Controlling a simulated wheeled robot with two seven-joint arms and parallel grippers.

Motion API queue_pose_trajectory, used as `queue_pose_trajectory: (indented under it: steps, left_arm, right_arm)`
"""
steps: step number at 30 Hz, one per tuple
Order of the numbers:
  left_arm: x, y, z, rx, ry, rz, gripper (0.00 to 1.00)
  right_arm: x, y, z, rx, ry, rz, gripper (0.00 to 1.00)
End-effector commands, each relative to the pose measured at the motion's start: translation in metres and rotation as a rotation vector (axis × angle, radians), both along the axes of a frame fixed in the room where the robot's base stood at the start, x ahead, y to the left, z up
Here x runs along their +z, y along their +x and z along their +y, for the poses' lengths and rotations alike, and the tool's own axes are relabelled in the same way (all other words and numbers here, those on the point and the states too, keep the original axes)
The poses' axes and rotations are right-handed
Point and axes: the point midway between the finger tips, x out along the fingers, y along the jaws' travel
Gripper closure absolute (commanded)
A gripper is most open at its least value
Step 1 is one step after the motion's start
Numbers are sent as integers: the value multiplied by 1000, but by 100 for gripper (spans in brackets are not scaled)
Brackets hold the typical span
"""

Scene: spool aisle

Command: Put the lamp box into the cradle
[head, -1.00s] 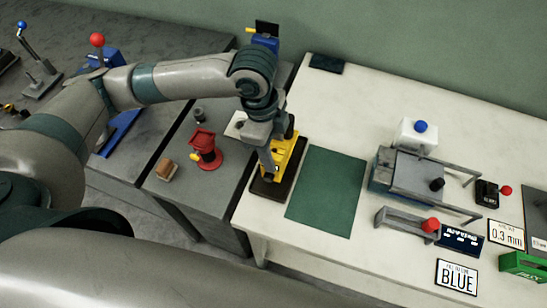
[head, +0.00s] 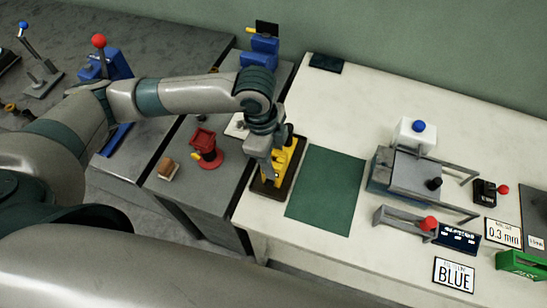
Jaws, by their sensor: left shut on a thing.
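My left gripper (head: 262,178) is over a yellow device (head: 288,160) on a dark base (head: 284,192) at the left end of the white table. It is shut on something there. The fingers hide the held part, and I cannot tell whether it is the yellow device. A white box with a blue dome (head: 413,133) and a small black box with a red ball (head: 485,192) are on the right. I cannot tell which thing is the lamp box or which is the cradle. My right gripper is not in view.
A green mat (head: 327,190) lies bare right of the yellow device. A grey fixture with rails (head: 415,172) stands right of it. Cards, including a BLUE card (head: 454,275), lie near the front. A red device (head: 206,150) and a brown block (head: 168,169) stand on the grey bench at left.

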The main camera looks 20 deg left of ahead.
Motion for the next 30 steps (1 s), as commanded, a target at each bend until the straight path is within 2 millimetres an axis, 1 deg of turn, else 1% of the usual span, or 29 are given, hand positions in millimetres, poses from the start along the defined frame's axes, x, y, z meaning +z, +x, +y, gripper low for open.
queue_pose_trajectory:
  steps: [2,3,4,5,14,20,25,30]
  left_arm:
    - [-1,0,0,0,-1,0,100]
    - [-2,0,0,0,0,1,52]
    - [-2,0,0,0,0,1,45]
    - [-2,0,0,0,0,1,41]
    - [-1,0,0,0,0,0,41]
    - [7,1,1,0,0,-2,41]
    - [26,1,4,0,0,-4,41]
    - [55,2,8,0,0,-5,41]
  right_arm:
    - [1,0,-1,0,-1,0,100]
    - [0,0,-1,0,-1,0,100]
    - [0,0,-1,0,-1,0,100]
    - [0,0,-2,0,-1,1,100]
    - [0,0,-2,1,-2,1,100]
    - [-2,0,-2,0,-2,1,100]
    - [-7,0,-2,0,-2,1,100]
    - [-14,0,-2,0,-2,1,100]
